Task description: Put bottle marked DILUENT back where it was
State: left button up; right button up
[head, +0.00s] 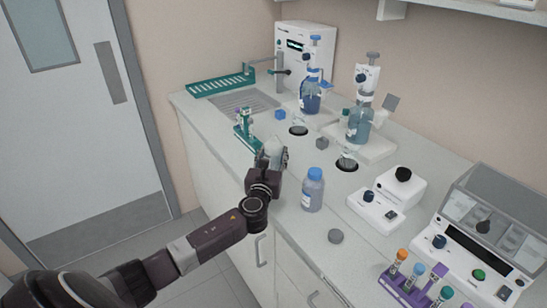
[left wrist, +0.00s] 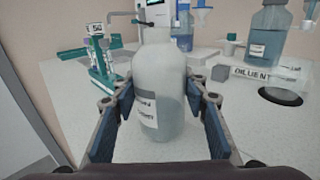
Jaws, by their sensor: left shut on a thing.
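My left gripper (head: 272,154) is shut on a pale, translucent bottle (left wrist: 160,88) with a white label that is too blurred to read. In the left wrist view the bottle is upright between the two fingers. In the head view the gripper mostly hides it, and I cannot tell whether its base touches the counter. A plate reading DILUENT (left wrist: 257,73) is to the right in the left wrist view, in front of a dispenser bottle with blue liquid (left wrist: 266,36). That dispenser also shows in the head view (head: 359,123). My right gripper is not in view.
A blue-capped bottle (head: 313,190) stands to the right of my left gripper. A green tube rack (head: 246,139) is behind it. Dark round spots (head: 347,164) and a grey cube (head: 322,143) lie nearby. A stirrer (head: 386,201) and colourful tube rack (head: 414,290) are further right.

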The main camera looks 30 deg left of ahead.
pick_arm(q)
jog(key=shift+f, duration=0.4)
jog(key=o, duration=1.2)
jog(key=shift+f, duration=0.15)
jog(key=shift+r, duration=0.3)
jog(key=v, duration=1)
jog(key=shift+s+d+f+b, duration=0.15)
jog(key=shift+s+b, duration=0.2)
jog(key=shift+s, duration=0.05)
jog(key=shift+s+d, duration=0.2)
jog(key=shift+s, duration=0.35)
